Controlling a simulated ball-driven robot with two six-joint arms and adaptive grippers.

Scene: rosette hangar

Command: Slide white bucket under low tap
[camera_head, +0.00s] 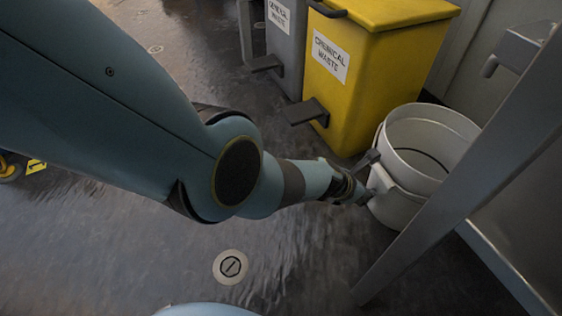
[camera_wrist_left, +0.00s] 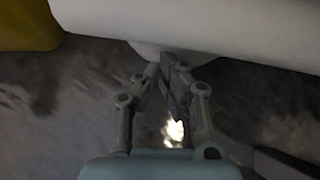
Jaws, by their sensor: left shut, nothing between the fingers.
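The white bucket (camera_head: 428,130) stands upright on the floor, right of the yellow bin, partly hidden by a slanted grey metal post. In the left wrist view its pale wall (camera_wrist_left: 215,22) fills the top. My left gripper (camera_head: 368,178) is at the bucket's near left side, with its fingers against or very close to the wall; I cannot tell if they touch. In the wrist view the fingers (camera_wrist_left: 172,68) are together and empty. A grey spout-like fitting (camera_head: 489,67) beyond the bucket at upper right may be the low tap. My right gripper is not in view.
A yellow chemical waste bin (camera_head: 375,75) with a pedal (camera_head: 305,111) stands left of the bucket, a grey general waste bin (camera_head: 287,45) beside it. The slanted metal post (camera_head: 440,215) crosses the right side. The floor near the round drain cover (camera_head: 230,267) is clear.

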